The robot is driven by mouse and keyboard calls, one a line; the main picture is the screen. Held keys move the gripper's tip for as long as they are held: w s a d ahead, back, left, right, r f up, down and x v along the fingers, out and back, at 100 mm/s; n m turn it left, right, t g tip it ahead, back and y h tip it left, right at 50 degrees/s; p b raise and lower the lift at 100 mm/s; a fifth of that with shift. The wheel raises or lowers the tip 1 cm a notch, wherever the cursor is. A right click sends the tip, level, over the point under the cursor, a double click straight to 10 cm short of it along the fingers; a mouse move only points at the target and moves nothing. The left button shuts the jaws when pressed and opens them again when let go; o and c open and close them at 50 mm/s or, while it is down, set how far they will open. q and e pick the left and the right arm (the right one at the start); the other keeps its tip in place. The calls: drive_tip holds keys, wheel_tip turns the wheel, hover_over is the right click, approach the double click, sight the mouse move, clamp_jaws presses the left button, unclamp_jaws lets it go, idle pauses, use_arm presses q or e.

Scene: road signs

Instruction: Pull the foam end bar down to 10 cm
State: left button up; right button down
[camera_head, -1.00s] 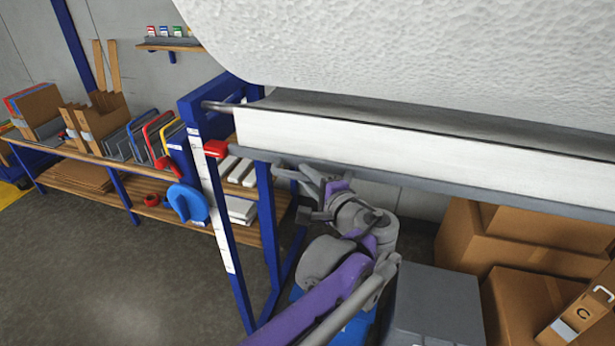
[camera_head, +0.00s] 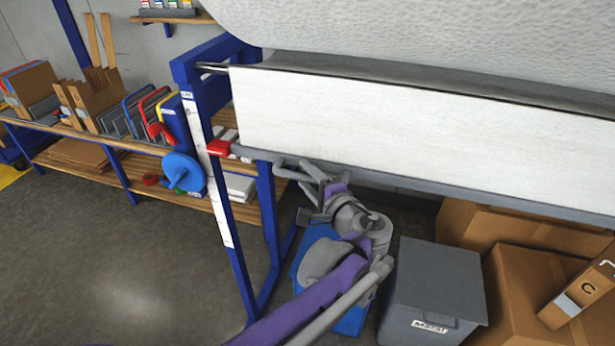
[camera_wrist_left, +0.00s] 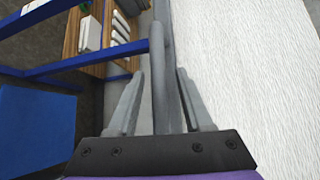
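The foam end bar (camera_head: 420,183) is a long grey bar along the lower edge of the white foam sheet (camera_head: 400,125), which hangs from a big white roll (camera_head: 450,35). My left gripper (camera_head: 312,180) is at the bar's left part, below the sheet. In the left wrist view the gripper's fingers (camera_wrist_left: 160,90) lie on either side of a grey bar piece (camera_wrist_left: 158,50), and the foam sheet (camera_wrist_left: 240,60) is to the right. A white scale (camera_head: 200,135) runs down the blue post, with a red marker (camera_head: 219,147) near the bar's height. Its figures are too small to read.
A blue frame (camera_head: 265,200) stands left of the sheet. A grey bin (camera_head: 432,285) and a blue bin (camera_head: 310,255) are below, cardboard boxes (camera_head: 530,280) at right. A shelf (camera_head: 120,140) holding signs and boxes is at the back left.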

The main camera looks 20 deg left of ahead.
use_arm(q)
drive_tip(key=v, duration=1)
drive_tip(key=shift+s+d, duration=0.25)
drive_tip(key=shift+s, duration=0.05)
